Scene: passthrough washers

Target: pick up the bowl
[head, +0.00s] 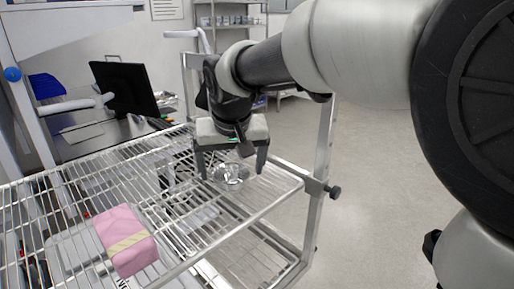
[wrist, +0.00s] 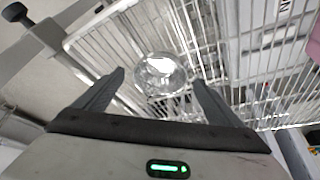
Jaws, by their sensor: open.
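A clear, shiny bowl (head: 230,174) sits on the wire rack near its right end in the head view. It also shows in the wrist view (wrist: 160,74), just beyond the fingertips. My gripper (head: 232,172) is above the bowl and points down, with its two fingers spread apart. In the wrist view my gripper (wrist: 159,78) has one finger toward each side of the bowl, and nothing is held between them. I cannot tell the exact height gap between fingertips and bowl.
The wire rack (head: 192,237) has a metal frame and a post (head: 322,150) with a black knob at right. A pink package (head: 125,240) lies on the rack at front left. A dark monitor (head: 125,89) stands behind. The floor at right is clear.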

